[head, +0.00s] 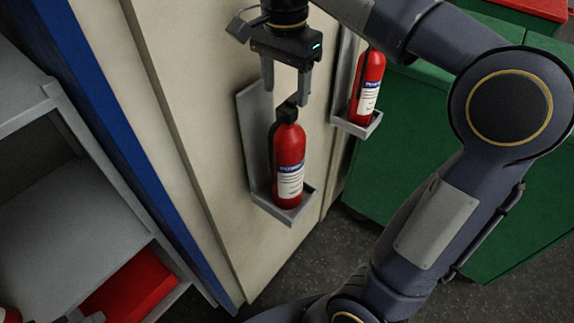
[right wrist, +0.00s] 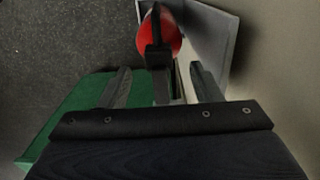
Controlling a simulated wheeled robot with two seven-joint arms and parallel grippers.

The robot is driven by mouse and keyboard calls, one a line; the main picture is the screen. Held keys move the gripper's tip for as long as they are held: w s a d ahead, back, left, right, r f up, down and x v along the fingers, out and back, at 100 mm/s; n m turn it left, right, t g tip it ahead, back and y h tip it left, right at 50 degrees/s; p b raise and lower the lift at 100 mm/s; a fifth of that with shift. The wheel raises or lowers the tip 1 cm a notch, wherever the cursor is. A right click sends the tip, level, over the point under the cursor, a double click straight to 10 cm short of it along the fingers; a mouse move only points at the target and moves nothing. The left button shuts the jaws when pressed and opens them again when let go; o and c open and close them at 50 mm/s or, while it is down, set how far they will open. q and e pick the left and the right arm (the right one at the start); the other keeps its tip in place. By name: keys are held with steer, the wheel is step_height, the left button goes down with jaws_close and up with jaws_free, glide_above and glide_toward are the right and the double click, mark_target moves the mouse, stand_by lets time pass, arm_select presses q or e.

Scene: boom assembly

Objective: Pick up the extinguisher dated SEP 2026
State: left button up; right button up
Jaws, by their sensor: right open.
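A red extinguisher (head: 290,168) with a black valve head and a white and blue label stands upright in a grey wall bracket (head: 262,200). A second red extinguisher (head: 368,88) with a similar label stands in another bracket (head: 352,127) to the right. The dates on both labels are too small to read. My right gripper (head: 286,92) is open just above the nearer extinguisher's valve head. In the right wrist view, the red extinguisher (right wrist: 170,38) shows beyond the open fingers, with its black valve part between them. My left gripper is not clearly in view.
A beige wall panel (head: 190,90) carries the nearer bracket. Grey shelves (head: 50,215) with a red box (head: 130,288) stand at left. Green cabinets (head: 400,150) stand at right. Part of another red object (head: 10,314) shows at bottom left.

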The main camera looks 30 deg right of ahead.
mark_target(287, 107)
step_height(287, 107, down, 6)
steer(key=shift+d+f, duration=0.1)
jaws_close()
stand_by(0.5)
stand_by(1.0)
steer(key=shift+r, duration=0.2)
